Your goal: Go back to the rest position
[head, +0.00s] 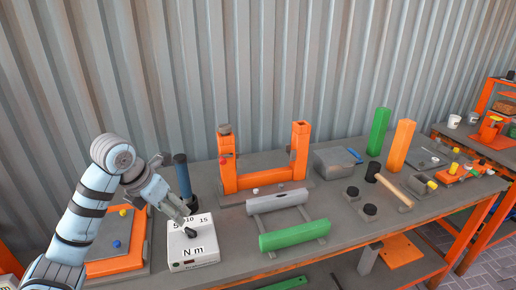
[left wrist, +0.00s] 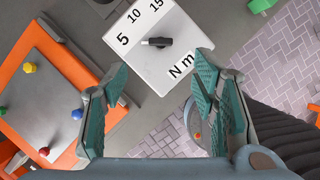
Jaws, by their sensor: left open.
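My left gripper (head: 183,208) is at the left of the workbench, over the white torque box (head: 194,247) marked 5, 10, 15 and N m. In the left wrist view my left gripper (left wrist: 160,105) has its teal-padded fingers spread wide, with nothing between them. The box also shows in the left wrist view (left wrist: 128,45), beyond the fingertips, with a black knob (left wrist: 157,43) on its top. The knob's pointer is near the middle of the scale. In the head view the gripper's tips look close to the knob; contact cannot be told. My right gripper is not in view.
An orange-framed tray (head: 117,262) with coloured knobs lies left of the box. A dark blue cylinder (head: 182,175) stands behind the gripper. An orange frame (head: 264,173), a green bar (head: 294,235) and upright green and orange posts (head: 401,145) stand rightward. A corrugated wall closes the back.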

